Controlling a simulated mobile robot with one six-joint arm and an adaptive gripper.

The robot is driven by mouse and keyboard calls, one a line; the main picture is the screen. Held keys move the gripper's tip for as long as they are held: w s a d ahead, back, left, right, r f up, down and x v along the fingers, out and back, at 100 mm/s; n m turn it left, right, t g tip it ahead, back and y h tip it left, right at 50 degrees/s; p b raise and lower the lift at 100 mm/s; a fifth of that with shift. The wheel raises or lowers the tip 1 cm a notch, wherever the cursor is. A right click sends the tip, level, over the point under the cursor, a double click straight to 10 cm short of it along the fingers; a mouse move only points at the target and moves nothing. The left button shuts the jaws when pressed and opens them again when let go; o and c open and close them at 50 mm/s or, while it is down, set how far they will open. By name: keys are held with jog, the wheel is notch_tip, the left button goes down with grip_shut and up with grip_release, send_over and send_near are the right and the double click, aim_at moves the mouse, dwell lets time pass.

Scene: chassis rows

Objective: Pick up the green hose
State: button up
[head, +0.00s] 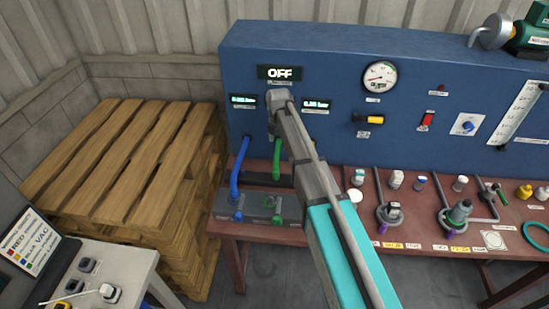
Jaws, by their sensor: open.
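The green hose (277,160) stands upright in front of the blue panel (330,60), left of centre, just right of a blue hose (239,167). Its lower end runs down towards the green fitting on a grey block (255,205) on the red bench. My arm reaches across from the lower right, its link passing close beside the hose on the right. My gripper (272,133) is small in view, just above the top of the green hose. It is open and seems empty. Its fingers are hard to make out, and I cannot tell whether they touch the hose.
Wooden pallets (125,165) are stacked at left. The red bench (345,225) carries several fittings and caps to the right, and a teal ring (538,235) at its right end. A grey side table (130,262) with small parts stands at lower left.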

aim_at(276, 160)
jog(key=shift+w+a, duration=0.15)
jog(key=shift+w, duration=0.1)
notch_tip(276, 160, down, 8)
jog(key=b, duration=0.8)
jog(key=shift+s+f+b, duration=0.1)
jog(key=shift+f+b, duration=0.15)
jog(key=shift+b, duration=0.1)
dwell(0.4)
jog(key=f+b, duration=0.3)
jog(key=shift+s+a+f, duration=0.1)
jog(key=shift+a+f, duration=0.15)
jog(key=shift+a, duration=0.1)
jog(key=shift+f+b, duration=0.85)
jog(key=shift+b, duration=0.25)
